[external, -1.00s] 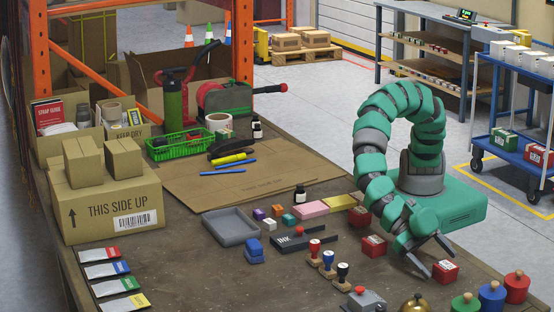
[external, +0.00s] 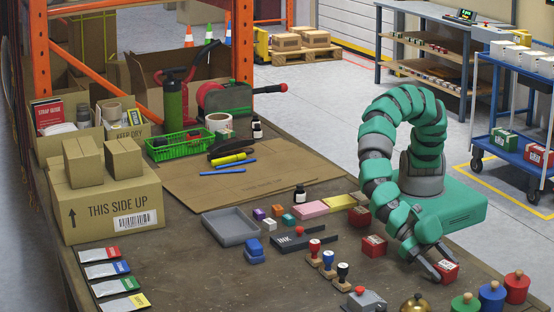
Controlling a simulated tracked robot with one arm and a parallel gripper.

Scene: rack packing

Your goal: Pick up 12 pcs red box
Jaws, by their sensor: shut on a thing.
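Three small red boxes with pale printed labels are on the brown table near my arm; the print is too small to read. My gripper (external: 445,269) points down at the front right and is shut on the rightmost red box (external: 449,272), with a finger on either side. I cannot tell whether this box is clear of the table. A second red box (external: 374,246) sits to the left of my gripper. A third red box (external: 359,217) is farther back, beside my arm.
Knobbed red (external: 517,286), blue (external: 491,295) and green (external: 465,302) cylinders stand in front right. A brass bell (external: 416,303) and a grey device (external: 367,299) are at the front edge. Stamps (external: 328,265) stand left. A grey tray (external: 231,227) lies farther left.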

